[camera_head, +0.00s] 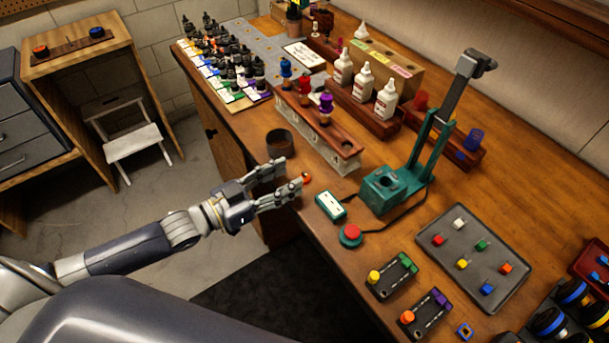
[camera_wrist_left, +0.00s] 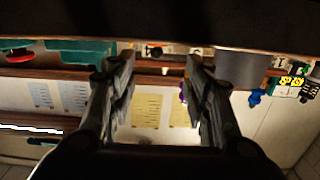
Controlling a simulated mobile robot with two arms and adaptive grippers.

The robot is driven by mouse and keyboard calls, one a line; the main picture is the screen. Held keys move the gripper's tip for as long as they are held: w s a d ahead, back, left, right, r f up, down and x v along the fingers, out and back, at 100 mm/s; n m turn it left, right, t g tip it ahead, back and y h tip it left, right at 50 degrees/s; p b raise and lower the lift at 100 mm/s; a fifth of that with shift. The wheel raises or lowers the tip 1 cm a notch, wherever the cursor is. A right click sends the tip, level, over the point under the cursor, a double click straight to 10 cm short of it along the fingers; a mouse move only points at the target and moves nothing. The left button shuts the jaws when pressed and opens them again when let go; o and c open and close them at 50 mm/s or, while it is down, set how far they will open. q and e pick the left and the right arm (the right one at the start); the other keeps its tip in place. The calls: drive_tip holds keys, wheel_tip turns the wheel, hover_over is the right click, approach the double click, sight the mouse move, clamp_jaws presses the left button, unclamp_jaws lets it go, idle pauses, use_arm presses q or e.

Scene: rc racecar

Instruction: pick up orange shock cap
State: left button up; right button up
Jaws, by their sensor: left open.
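A small orange cap (camera_head: 307,178) shows at the tip of the nearer finger of my left gripper in the head view, by the table's front edge. I cannot tell whether it touches the finger. My left gripper (camera_head: 292,172) is open, with its fingers pointing right towards the wooden rack. In the wrist view the left gripper (camera_wrist_left: 158,88) also shows open, with its fingers well apart and nothing clearly held between them. I cannot make out the orange cap surely there. My right gripper is not in view.
A wooden rack (camera_head: 340,158) with blue, red and purple-topped pieces stands beyond the gripper. A dark round cup (camera_head: 279,143) is close to its far finger. A green press (camera_head: 385,190), a small display box (camera_head: 331,205) and a red button (camera_head: 351,233) stand to the right.

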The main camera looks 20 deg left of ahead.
sight(303, 174)
use_arm(q)
drive_tip(key=shift+f+p+x, duration=0.2)
drive_tip(key=shift+p+x, duration=0.15)
drive_tip(key=shift+x, duration=1.05)
drive_tip(key=shift+f+p+x, duration=0.2)
drive_tip(key=shift+p+x, duration=0.15)
drive_tip(key=shift+x, duration=1)
drive_tip(key=shift+s+d, duration=0.15)
drive_tip(key=shift+d, duration=0.05)
drive_tip(key=shift+c, duration=0.6)
drive_tip(key=c, duration=0.7)
